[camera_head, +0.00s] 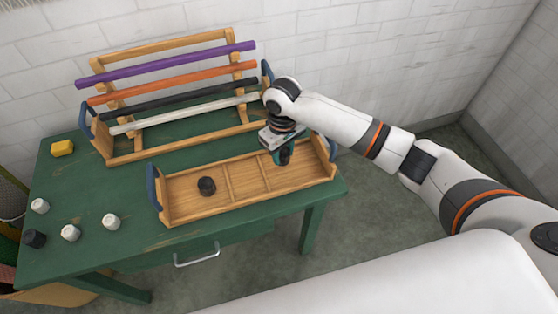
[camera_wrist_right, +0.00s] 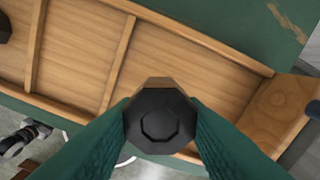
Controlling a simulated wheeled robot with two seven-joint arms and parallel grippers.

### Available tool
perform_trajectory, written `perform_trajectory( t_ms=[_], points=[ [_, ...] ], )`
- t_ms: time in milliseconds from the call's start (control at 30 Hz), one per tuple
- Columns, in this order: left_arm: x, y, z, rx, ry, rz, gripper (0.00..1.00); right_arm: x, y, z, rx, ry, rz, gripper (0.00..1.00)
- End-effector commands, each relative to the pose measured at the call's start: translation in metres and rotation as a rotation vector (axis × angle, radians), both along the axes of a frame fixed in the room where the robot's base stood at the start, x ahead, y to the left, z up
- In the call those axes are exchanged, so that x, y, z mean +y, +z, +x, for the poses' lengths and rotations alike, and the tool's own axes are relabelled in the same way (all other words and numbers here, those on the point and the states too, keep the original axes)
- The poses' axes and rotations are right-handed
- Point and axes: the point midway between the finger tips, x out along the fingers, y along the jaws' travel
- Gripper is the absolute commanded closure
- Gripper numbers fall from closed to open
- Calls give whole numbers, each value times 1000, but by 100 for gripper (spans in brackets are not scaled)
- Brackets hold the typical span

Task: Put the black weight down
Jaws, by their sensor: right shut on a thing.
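A black weight (camera_wrist_right: 160,122), faceted with an octagonal top, is held between the green fingers of my right gripper (camera_wrist_right: 160,130). In the head view my right gripper (camera_head: 284,157) is above the right part of the wooden tray (camera_head: 204,211); the held weight is hard to make out there. In the wrist view the weight overlaps the end compartment and its near wall, so its height above the tray cannot be told. Another black weight (camera_head: 207,186) stands in the tray's left compartment. My left gripper is out of view.
A wooden rack with purple (camera_head: 170,63), orange, black and white rods stands behind the tray. On the green table (camera_head: 150,258) at left are white weights (camera_head: 111,221), a black one (camera_head: 34,239) and a yellow block (camera_head: 62,148). The tray has thin dividers and blue end handles.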

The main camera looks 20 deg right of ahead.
Motion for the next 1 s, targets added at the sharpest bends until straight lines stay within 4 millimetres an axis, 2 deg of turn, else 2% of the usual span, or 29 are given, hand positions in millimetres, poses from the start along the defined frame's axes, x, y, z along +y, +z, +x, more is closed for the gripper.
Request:
perform_trajectory(
  t_ms=[333, 700, 733, 833, 1000],
  points=[
    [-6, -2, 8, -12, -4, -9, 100, 0, -37, 0, -1, 0, 0, 100],
    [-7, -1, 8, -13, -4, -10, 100, 0, -41, 0, -3, 0, 1, 100],
    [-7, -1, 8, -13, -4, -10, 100, 0, -42, 0, -2, 0, 1, 59],
    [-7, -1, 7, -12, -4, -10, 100, 0, -41, 0, -1, 0, 0, 42],
    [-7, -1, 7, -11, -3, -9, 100, 0, -41, 0, -1, 0, 0, 42]
  ],
)
